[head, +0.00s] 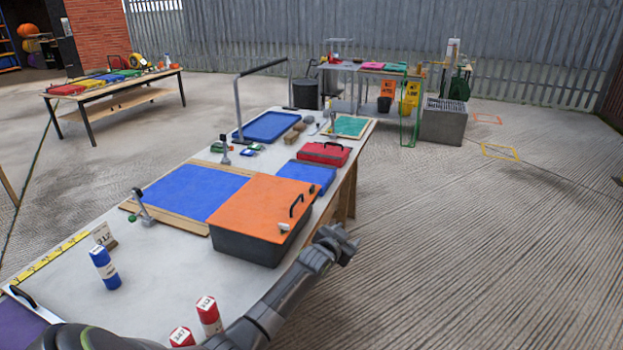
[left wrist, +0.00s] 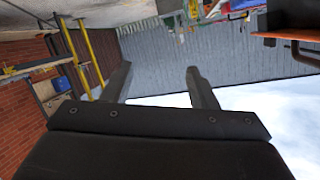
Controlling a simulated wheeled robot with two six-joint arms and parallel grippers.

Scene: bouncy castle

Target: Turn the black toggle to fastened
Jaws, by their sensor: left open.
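A black-knobbed toggle clamp (head: 141,205) stands at the left edge of a blue panel (head: 196,190) set in a wooden frame. A second upright dark clamp (head: 225,150) stands at the panel's far edge. I cannot tell which is the black toggle of the task, or whether either is fastened. A dark box with an orange lid (head: 255,207) stands at the panel's right, with a black handle (head: 297,205) and a small pale latch (head: 284,227). My left gripper (head: 341,242) is open and empty, right of this box, off the table's edge; its fingers show in the left wrist view (left wrist: 160,82).
Two red cylinders (head: 209,315) and a blue cylinder (head: 103,268) stand on the near table (head: 150,285). A red case (head: 323,153), a blue box (head: 306,175) and a blue tray (head: 266,126) lie farther back.

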